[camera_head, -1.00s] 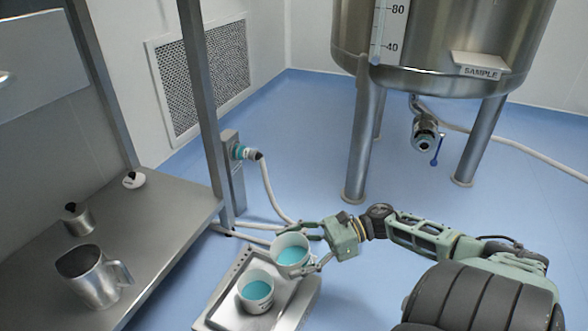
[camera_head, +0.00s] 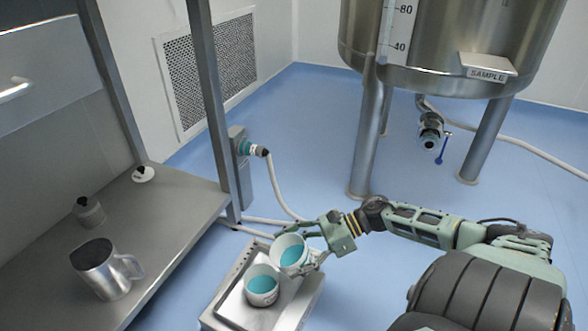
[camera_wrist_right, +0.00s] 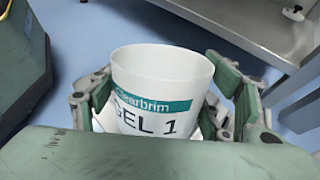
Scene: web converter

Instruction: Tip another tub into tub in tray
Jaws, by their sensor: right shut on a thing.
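My right gripper (camera_head: 306,250) is shut around a white tub (camera_head: 283,245) with blue-green contents. The tub is tilted to the left, its lip close above the other tub. In the right wrist view the held tub (camera_wrist_right: 160,85) has a green band and reads "GEL 1", with a gripper pad on either side. A second white tub (camera_head: 263,292), also with blue-green contents, stands upright in the metal tray (camera_head: 237,305). I cannot make out a stream between the tubs. My left gripper is not in view.
A steel bench (camera_head: 165,235) at the left bears a metal jug (camera_head: 98,270), a small metal pot (camera_head: 89,211) and a white round piece (camera_head: 143,174). A large steel tank (camera_head: 430,50) on legs stands behind. A hose (camera_head: 277,185) runs near the tray.

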